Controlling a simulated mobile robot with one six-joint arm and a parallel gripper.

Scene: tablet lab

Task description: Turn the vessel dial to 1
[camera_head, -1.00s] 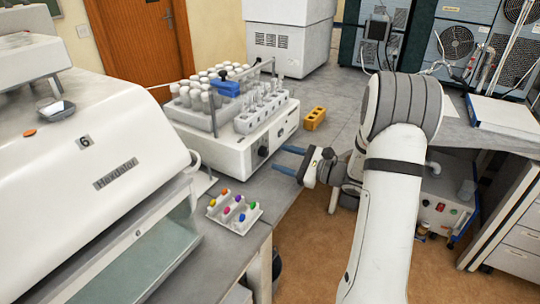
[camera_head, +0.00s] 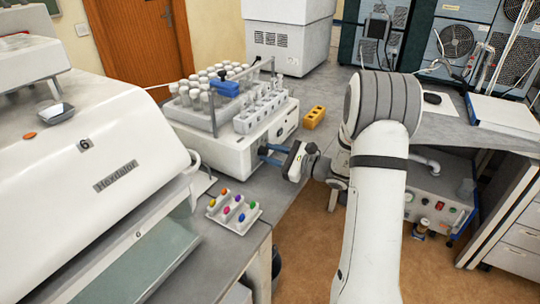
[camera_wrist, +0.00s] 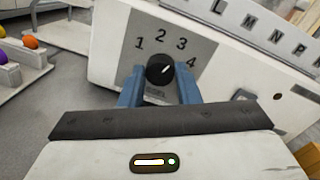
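The vessel dial (camera_wrist: 160,70) is a round black knob on a grey panel marked 1, 2, 3 and 4, seen in the wrist view. Its white mark points up and right, roughly toward the 3. The dial is on the front of the white dissolution-type machine (camera_head: 225,155), which bears several capped vials. My gripper (camera_wrist: 159,80) has blue fingers, one on each side of the dial, apart from each other with a small gap to the knob. In the head view my gripper (camera_head: 266,155) is at the machine's front and largely hides the dial.
A white rack (camera_head: 234,211) of colored tablets lies on the bench left of my arm. A yellow block (camera_head: 314,117) stands beyond the machine's right end. The large white Hexdalor machine (camera_head: 90,190) fills the left. Open floor (camera_head: 310,235) lies before the bench.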

